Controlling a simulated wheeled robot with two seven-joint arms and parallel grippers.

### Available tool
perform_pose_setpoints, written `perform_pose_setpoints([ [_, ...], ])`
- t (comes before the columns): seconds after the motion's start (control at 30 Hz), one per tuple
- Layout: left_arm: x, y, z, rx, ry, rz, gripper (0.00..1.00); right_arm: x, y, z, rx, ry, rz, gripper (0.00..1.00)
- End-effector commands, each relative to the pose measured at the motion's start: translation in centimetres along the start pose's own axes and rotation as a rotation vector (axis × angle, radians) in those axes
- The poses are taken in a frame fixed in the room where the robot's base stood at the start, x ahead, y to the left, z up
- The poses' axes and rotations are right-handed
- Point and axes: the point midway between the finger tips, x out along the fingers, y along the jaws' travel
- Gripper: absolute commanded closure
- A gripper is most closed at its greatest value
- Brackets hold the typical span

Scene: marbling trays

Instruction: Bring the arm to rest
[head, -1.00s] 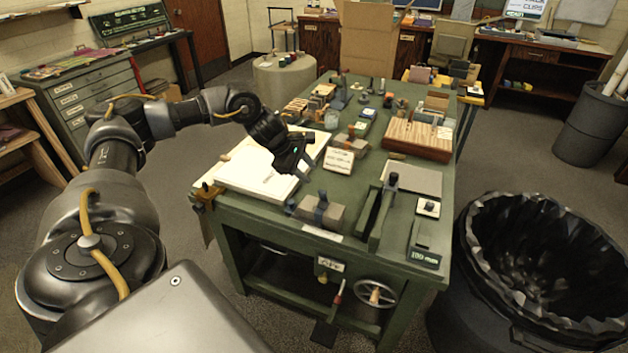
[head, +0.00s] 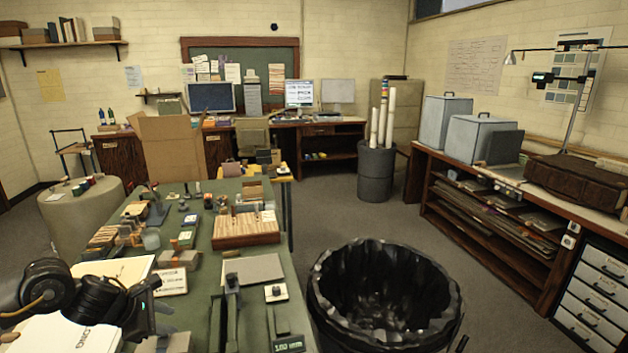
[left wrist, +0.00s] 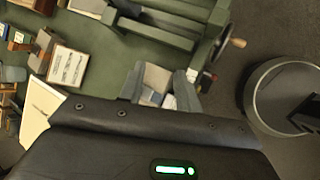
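My left gripper (head: 158,312) is at the lower left of the head view, above the near left part of the green worktable (head: 200,285). In the left wrist view its two fingers (left wrist: 160,90) stand apart. A grey-beige block (left wrist: 156,77) shows in the gap between them. It seems to lie on the table beyond the fingertips, and I see no grip on it. A white board (head: 115,270) lies behind the left arm, partly hidden by it. My right gripper is in neither view.
Wooden blocks (head: 245,230), a grey plate (head: 254,268) and small tools crowd the table. A black-lined bin (head: 385,300) stands to its right. A long cabinet (head: 490,215) runs along the right wall. Open floor lies between bin and cabinet.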

Motion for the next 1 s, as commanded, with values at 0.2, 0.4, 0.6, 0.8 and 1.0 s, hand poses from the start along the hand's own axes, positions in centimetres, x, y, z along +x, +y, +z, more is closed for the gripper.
perform_pose_setpoints([
  [0.2, 8.0, -11.0, 10.1, -0.605, -0.214, -0.031, 0.66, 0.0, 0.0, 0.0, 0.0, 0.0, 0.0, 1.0],
  [0.4, 9.1, -18.8, 14.2, -1.433, -0.337, -0.088, 0.66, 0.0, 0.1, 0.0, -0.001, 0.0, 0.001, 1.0],
  [0.6, 7.7, -24.5, 11.0, -2.412, -0.316, -0.052, 0.66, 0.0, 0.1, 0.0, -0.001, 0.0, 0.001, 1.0],
  [0.8, 5.5, -29.4, 4.7, 3.11, 0.23, -0.157, 0.66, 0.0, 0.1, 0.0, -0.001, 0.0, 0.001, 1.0],
  [1.0, 3.0, -34.1, -0.5, 2.608, 0.123, -0.335, 0.66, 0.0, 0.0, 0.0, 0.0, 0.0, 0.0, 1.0],
])
